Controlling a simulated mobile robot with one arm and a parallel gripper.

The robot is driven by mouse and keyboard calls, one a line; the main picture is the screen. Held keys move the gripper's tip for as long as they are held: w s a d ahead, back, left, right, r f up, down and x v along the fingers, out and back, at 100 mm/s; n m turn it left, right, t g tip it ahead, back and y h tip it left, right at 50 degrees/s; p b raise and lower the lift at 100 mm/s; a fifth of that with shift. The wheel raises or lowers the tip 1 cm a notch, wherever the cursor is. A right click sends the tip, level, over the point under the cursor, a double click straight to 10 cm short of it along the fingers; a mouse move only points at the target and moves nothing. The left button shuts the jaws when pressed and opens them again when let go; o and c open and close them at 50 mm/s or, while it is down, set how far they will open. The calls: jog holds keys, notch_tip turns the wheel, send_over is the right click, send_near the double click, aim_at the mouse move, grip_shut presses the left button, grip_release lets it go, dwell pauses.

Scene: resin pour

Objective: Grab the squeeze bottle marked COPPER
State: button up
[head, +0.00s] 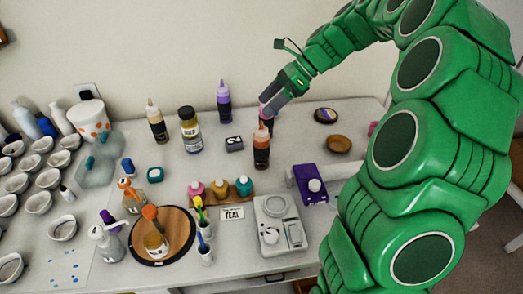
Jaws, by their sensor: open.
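A squeeze bottle with coppery orange-brown contents and an orange tip (261,148) stands upright on the table, right of centre. Its marking is too small to read, so I cannot confirm that it says COPPER. My gripper (271,108) reaches in from the upper right, pointing down and left. It is open, just above and behind the orange-brown bottle in the picture, and it appears apart from that bottle. A pink-purple bottle (264,110) is partly hidden by my gripper; I cannot tell whether they touch. A purple bottle (224,101) and a cream-and-dark bottle (157,121) stand further left.
A jar with yellowish contents (190,130) and a small dark block (234,144) stand left of the orange-brown bottle. A wooden bowl (338,145) is to the right. Several cups crowd the left.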

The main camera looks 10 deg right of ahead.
aim_at(256, 142)
jog(key=d+f+n+t+y, duration=0.1)
jog(key=d+f+y, duration=0.3)
jog(key=f, duration=0.8)
jog(key=shift+y, duration=0.6)
jog(key=shift+w+f+x, duration=0.1)
jog(key=shift+w+x, duration=0.1)
jog(key=shift+x, duration=1.9)
jog(key=shift+w+f+x, duration=0.1)
jog(key=shift+w+x, duration=0.1)
jog(key=shift+x, duration=1.95)
jog(key=shift+c, duration=0.2)
jog(key=c, duration=1.3)
jog(key=shift+o, duration=0.2)
jog(key=shift+r, duration=0.1)
